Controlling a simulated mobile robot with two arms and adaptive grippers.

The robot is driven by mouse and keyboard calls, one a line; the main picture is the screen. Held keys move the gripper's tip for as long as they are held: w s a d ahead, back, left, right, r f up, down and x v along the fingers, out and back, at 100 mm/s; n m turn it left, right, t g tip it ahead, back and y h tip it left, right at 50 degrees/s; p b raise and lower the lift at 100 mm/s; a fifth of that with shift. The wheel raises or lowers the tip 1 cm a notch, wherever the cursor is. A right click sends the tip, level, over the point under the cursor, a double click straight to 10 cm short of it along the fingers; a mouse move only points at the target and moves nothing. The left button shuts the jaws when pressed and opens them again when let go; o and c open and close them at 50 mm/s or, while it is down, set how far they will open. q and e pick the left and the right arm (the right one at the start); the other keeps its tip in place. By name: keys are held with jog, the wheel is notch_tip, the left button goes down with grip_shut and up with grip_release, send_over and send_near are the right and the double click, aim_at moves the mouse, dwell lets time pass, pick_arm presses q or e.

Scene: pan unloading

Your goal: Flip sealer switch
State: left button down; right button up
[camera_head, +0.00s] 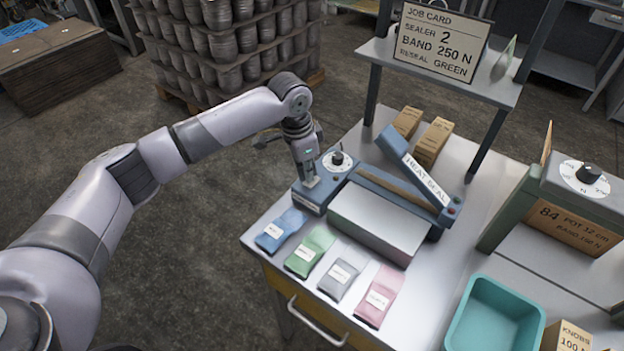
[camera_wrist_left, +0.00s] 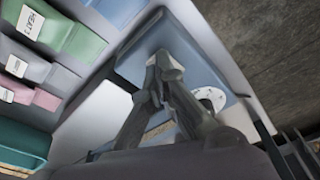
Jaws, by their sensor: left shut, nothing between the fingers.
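The heat sealer is a blue-grey machine with a raised arm marked HEAT SEAL (camera_head: 425,180) and a pale plate (camera_head: 380,217). Its blue control box (camera_head: 316,197) is at its left end, with a white dial and black knob (camera_head: 337,161) on top. My left gripper (camera_head: 311,182) points down at the control box's top, left of the dial. Its fingers are shut and empty. In the left wrist view the fingertips (camera_wrist_left: 163,68) are over the blue box (camera_wrist_left: 205,45), with the dial (camera_wrist_left: 211,98) beside them. I cannot make out the switch; the fingers may hide it. My right gripper is out of view.
Blue (camera_head: 281,230), green (camera_head: 310,251), grey (camera_head: 343,273) and pink (camera_head: 379,296) pouches lie along the table's front. A job card (camera_head: 443,42) reads sealer 2, band 250 N, reseal green. A teal bin (camera_head: 494,318) and a second dial machine (camera_head: 585,185) stand right.

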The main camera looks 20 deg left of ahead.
pick_arm(q)
jog(key=shift+f, duration=0.7)
jog(key=shift+r, duration=0.1)
notch_tip(320, 180, up, 7)
jog(key=p, duration=0.8)
dwell(0.3)
dwell(0.4)
